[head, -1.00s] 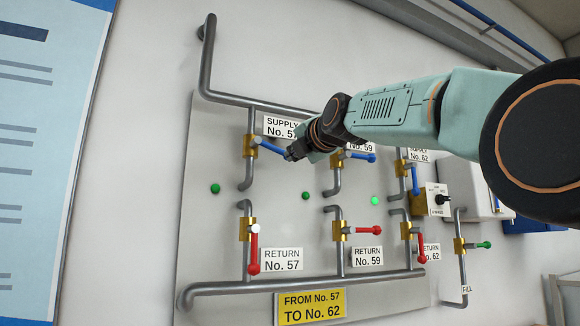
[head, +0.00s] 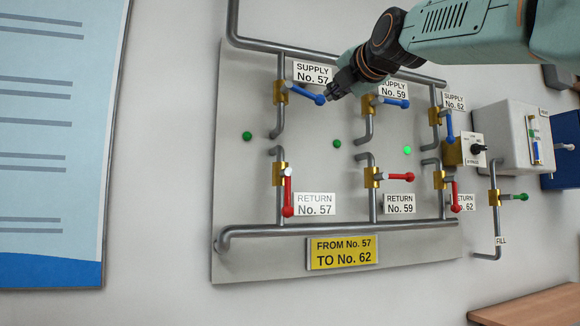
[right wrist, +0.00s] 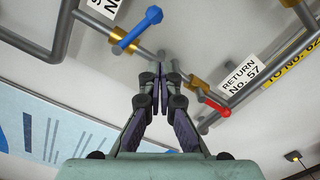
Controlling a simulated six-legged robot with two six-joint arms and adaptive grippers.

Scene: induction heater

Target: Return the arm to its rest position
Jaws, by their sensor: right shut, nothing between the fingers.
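My right arm comes in from the upper right in the head view. Its gripper (head: 338,88) is shut and empty, in front of the panel beside the tip of the blue SUPPLY No. 57 handle (head: 306,94). In the right wrist view the gripper's fingers (right wrist: 157,75) are together, with the blue handle (right wrist: 138,28) to the upper left and the red RETURN No. 57 handle (right wrist: 214,105) to the right. Whether the gripper touches the blue handle cannot be told. My left gripper is not in view.
The valve panel (head: 240,190) carries pipes, blue handles above and red handles (head: 402,177) below. One indicator (head: 407,150) glows bright green. A selector switch box (head: 474,149), a white box (head: 508,135) and a green FILL handle (head: 519,197) are at right. A wooden surface (head: 530,308) lies lower right.

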